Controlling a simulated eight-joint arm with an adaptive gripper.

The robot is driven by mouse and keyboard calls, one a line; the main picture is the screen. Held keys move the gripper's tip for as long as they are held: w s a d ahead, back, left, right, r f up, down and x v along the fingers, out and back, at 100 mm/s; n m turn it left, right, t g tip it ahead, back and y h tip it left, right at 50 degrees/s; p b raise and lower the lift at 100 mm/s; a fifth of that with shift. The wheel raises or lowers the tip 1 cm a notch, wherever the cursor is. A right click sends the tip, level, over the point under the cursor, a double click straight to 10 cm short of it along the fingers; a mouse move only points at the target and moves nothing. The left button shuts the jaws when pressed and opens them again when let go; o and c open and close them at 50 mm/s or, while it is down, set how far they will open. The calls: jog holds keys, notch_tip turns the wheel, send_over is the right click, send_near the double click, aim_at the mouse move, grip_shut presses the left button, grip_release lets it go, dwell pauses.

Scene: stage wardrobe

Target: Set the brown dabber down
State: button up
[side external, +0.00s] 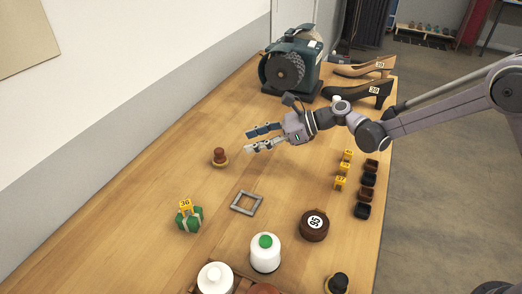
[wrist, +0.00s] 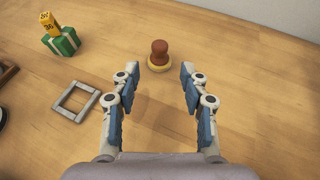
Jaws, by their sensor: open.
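The brown dabber (side external: 219,155) stands upright on the wooden table, toward its left side, with its knob up and a yellowish base below. In the wrist view the dabber (wrist: 159,54) stands just beyond the fingertips, between their lines. My gripper (side external: 247,140) is open and empty. It also shows in the wrist view (wrist: 158,72), its blue-padded fingers spread apart with bare table between them. The gripper is to the right of the dabber in the side view and does not appear to touch it.
A grey square frame (side external: 246,202) and a green box with yellow tag 36 (side external: 189,217) lie nearby. A grinder (side external: 290,66) and shoes (side external: 367,91) stand at the back. A brown tin (side external: 314,225) and white bottle (side external: 265,253) are in front. Table left of the dabber is clear.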

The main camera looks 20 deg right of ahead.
jog(key=shift+s+d+r, duration=0.25)
jog(key=shift+d+r, duration=0.1)
jog(key=shift+d, duration=0.15)
jog(key=s+d+r+n+t+h, duration=0.1)
jog(key=s+d+r+n+h, duration=0.6)
jog(key=s+d+n, duration=0.4)
jog(key=s+d+f+n+t+h, duration=0.1)
jog(key=s+d+n+h, duration=0.4)
jog(key=s+d+n, duration=0.6)
jog(key=s+d, duration=0.4)
jog(key=s, duration=0.1)
jog(key=shift+s+d+f, duration=0.25)
jog(key=shift+s, duration=0.1)
